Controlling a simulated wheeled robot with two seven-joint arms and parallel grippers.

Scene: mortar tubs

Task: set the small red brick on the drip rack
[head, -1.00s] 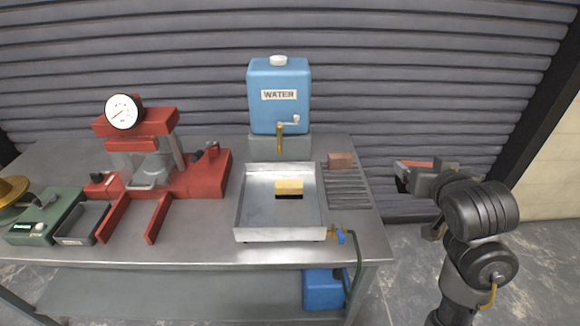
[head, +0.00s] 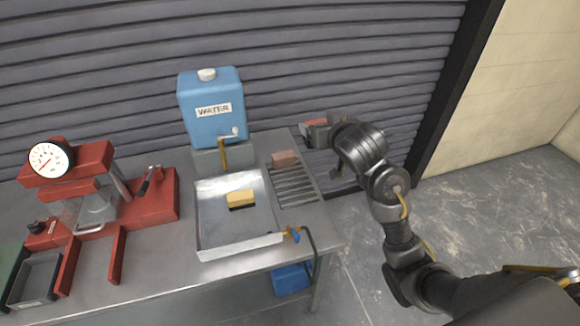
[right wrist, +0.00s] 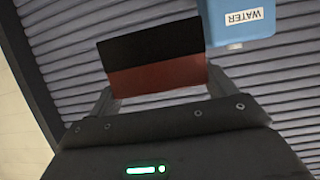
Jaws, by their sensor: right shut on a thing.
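My right gripper (head: 318,130) is shut on a red brick (head: 311,124), held up near the bench's back right corner. In the right wrist view the brick (right wrist: 155,78) spans the jaws, with a red lower face and a dark upper part. The drip rack (head: 294,190) is the grooved dark strip at the bench's right end, in front and to the left of the gripper. A pinkish-red brick (head: 285,158) lies at the rack's back end, apart from the held one. My left gripper is not in view.
A metal tray (head: 205,238) holding a yellow block (head: 240,198) is left of the rack. A blue water tank (head: 212,110) stands behind it; its label also shows in the right wrist view (right wrist: 243,17). A red press (head: 150,200) stands at the left. The rack's front part is clear.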

